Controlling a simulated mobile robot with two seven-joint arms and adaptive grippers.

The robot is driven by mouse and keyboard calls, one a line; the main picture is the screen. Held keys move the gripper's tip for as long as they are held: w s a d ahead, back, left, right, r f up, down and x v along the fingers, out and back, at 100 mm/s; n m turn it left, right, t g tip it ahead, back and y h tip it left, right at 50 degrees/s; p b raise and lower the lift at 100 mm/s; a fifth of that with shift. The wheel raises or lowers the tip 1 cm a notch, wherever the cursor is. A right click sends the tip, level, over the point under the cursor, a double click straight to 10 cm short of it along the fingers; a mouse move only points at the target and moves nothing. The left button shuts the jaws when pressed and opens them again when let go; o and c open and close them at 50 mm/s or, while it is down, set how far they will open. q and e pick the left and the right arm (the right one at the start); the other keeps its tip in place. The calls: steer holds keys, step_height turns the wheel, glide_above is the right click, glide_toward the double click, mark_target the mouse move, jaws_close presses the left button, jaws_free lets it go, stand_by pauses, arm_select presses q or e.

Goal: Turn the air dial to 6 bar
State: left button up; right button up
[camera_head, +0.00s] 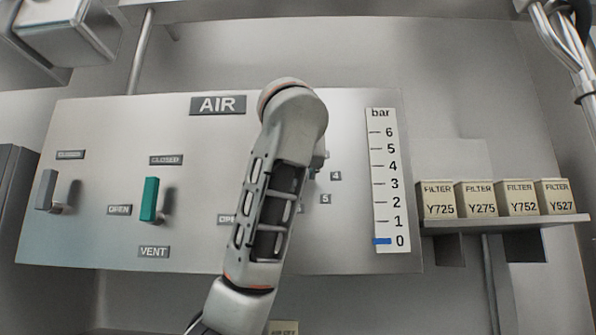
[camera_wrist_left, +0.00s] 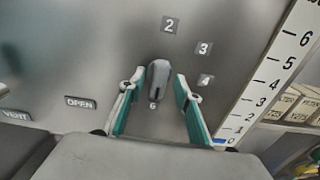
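The air dial (camera_wrist_left: 158,80) is a grey oblong knob on the metal panel, shown in the left wrist view. A dark line on its lower end faces the 6 label (camera_wrist_left: 153,106). Labels 2, 3 and 4 show above and right of it. My left gripper (camera_wrist_left: 157,90) is open, with one green-padded finger on each side of the knob and gaps on both sides. In the head view my left arm hides the dial. The bar scale (camera_head: 390,160) has its blue marker (camera_head: 382,241) at 0. My right gripper is not in view.
Left on the panel are a grey handle (camera_head: 46,190) and a green handle (camera_head: 150,199), with CLOSED and OPEN labels. Several filter boxes (camera_head: 476,199) stand on a shelf (camera_head: 505,222) at the right. A pipe bundle (camera_head: 565,45) is at the upper right.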

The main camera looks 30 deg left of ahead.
arm_select(q)
steer(key=shift+s, duration=0.15)
steer(key=v, duration=1.1)
steer(key=shift+s+d, duration=0.2)
steer(key=shift+s, duration=0.15)
